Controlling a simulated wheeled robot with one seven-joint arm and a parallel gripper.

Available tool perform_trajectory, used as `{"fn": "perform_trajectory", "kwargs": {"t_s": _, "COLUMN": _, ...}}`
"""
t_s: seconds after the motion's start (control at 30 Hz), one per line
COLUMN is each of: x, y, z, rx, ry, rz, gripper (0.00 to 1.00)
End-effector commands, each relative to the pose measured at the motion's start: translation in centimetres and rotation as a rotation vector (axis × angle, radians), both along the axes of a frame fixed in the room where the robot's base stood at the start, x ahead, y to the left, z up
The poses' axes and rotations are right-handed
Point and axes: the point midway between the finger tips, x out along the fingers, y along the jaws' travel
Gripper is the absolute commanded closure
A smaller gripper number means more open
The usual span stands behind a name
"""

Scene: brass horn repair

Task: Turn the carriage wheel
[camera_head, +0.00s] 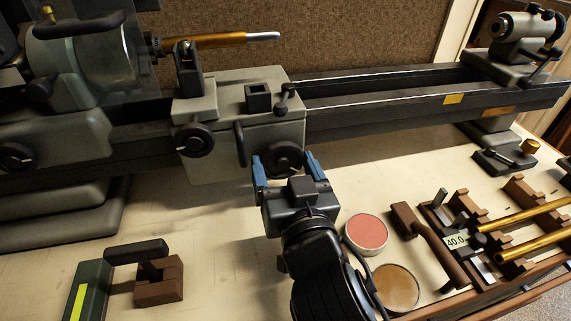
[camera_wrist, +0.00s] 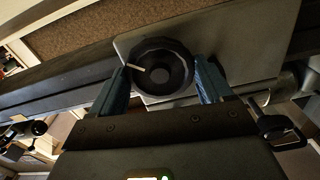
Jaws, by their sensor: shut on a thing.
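The carriage wheel (camera_head: 284,160) is a round black handwheel on the front of the grey lathe carriage (camera_head: 218,155). In the wrist view the wheel (camera_wrist: 160,72) shows a dark hub and a pale mark on its upper left. My gripper (camera_head: 287,168) has blue fingers, one on each side of the wheel, shut on its rim. In the wrist view my gripper (camera_wrist: 162,85) also has a finger at the left and right of the rim. The exact contact points are partly hidden.
The lathe bed (camera_head: 380,105) runs right to the tailstock (camera_head: 520,45). A brass tube (camera_head: 205,41) extends from the headstock. A red round tin (camera_head: 366,233), a tan tin (camera_head: 391,288) and a brown hammer (camera_head: 425,240) lie near my arm. The bench at lower left is partly clear.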

Motion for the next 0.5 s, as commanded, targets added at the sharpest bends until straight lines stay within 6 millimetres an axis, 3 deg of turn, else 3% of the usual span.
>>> {"fn": "perform_trajectory", "kwargs": {"t_s": 0.23, "x": 0.1, "y": -0.29, "z": 0.08, "rx": -0.188, "ry": -0.052, "rz": -0.007, "gripper": 0.51}}
{"fn": "perform_trajectory", "kwargs": {"t_s": 0.5, "x": 0.19, "y": -0.54, "z": -0.01, "rx": -0.214, "ry": -0.06, "rz": -0.012, "gripper": 0.51}}
